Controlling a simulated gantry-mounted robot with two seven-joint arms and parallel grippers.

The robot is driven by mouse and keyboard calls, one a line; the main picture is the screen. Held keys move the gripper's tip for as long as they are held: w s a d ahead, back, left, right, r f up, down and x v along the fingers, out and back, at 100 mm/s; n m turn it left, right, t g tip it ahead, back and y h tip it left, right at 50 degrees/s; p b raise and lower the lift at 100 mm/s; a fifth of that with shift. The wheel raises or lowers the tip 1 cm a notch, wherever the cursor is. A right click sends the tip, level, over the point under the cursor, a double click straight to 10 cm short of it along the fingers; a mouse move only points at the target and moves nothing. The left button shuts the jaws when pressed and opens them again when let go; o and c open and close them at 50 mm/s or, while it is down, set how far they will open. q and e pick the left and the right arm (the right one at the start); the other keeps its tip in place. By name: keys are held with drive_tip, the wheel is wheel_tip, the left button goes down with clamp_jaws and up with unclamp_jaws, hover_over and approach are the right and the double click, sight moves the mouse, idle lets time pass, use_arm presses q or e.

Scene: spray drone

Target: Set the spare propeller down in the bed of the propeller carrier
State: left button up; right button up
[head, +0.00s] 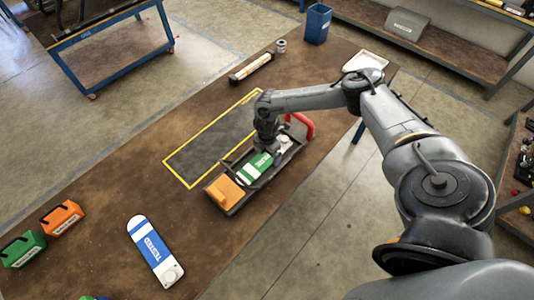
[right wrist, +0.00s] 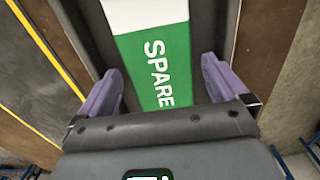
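The spare propeller (head: 254,167), green and white with SPARE lettering, lies lengthwise in the bed of the dark propeller carrier (head: 268,181). It also shows in the right wrist view (right wrist: 155,62). An orange block (head: 225,191) sits at the carrier's near-left end. My right gripper (head: 267,147) is over the carrier, pointing down at the propeller. In the right wrist view its purple fingers (right wrist: 163,84) are spread on either side of the propeller, with visible gaps beside it. The arm hides part of the propeller's far end. My left gripper is not in view.
A yellow-bordered dark mat (head: 208,148) lies beside the carrier. A red handle-shaped part (head: 302,125) stands at its far end. A blue-and-white TESTED propeller (head: 152,248), an orange case (head: 62,218) and a green case (head: 22,249) lie nearer. A blue bin (head: 316,24) stands at the back.

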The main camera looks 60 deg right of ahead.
sight(267, 157)
drive_tip(key=shift+r, duration=0.55)
wheel_tip(267, 157, up, 11)
drive_tip(key=p, duration=0.1)
idle(0.4)
